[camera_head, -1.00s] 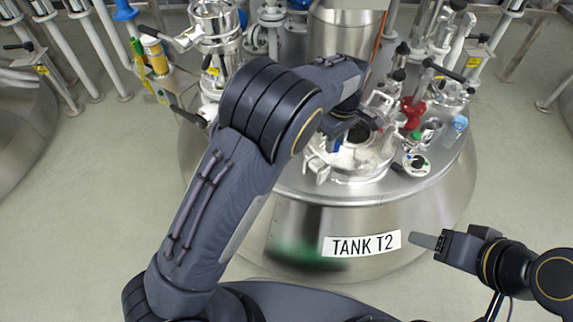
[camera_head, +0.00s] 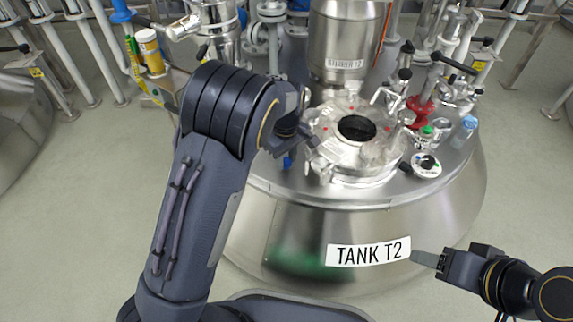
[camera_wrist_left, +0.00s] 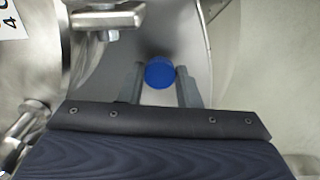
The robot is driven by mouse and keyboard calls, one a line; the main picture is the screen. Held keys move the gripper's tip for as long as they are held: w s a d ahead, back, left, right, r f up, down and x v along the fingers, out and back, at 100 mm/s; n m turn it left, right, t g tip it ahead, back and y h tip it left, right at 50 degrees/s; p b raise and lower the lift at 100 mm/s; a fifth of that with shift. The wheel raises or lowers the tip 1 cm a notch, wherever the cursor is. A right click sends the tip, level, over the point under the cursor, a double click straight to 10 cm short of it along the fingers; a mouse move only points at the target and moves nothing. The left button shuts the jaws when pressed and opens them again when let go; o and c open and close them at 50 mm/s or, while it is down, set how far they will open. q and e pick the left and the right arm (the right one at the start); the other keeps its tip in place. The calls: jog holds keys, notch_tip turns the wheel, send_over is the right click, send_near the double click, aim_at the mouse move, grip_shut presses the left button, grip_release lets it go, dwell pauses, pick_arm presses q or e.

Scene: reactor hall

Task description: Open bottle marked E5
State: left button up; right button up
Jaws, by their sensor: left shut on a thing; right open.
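My left gripper (camera_head: 290,150) is shut on a round blue thing (camera_wrist_left: 160,74), which shows between its two fingers in the left wrist view. In the head view a bit of this blue thing (camera_head: 287,162) shows under the gripper, left of the tank's hatch. I cannot tell whether it is a cap alone or the top of a bottle. A clear bottle with a light blue top (camera_head: 464,131) stands on the right of the tank top. No E5 mark is legible. My right gripper (camera_head: 427,259) is open and empty in front of the tank.
The steel tank T2 (camera_head: 300,228) has a round dark hatch opening (camera_head: 357,128) in its raised metal ring. A green-capped bottle (camera_head: 427,133), a round white container (camera_head: 426,165) and a red fitting (camera_head: 420,110) crowd its right side. The stirrer column (camera_head: 345,45) rises behind.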

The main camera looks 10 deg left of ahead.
pick_arm(q)
jog(key=shift+d+f, duration=0.1)
jog(key=shift+f, duration=0.7)
pick_arm(e)
jog(key=shift+f, duration=0.35)
pick_arm(q)
jog(key=o, duration=1.1)
jog(key=shift+f, duration=0.1)
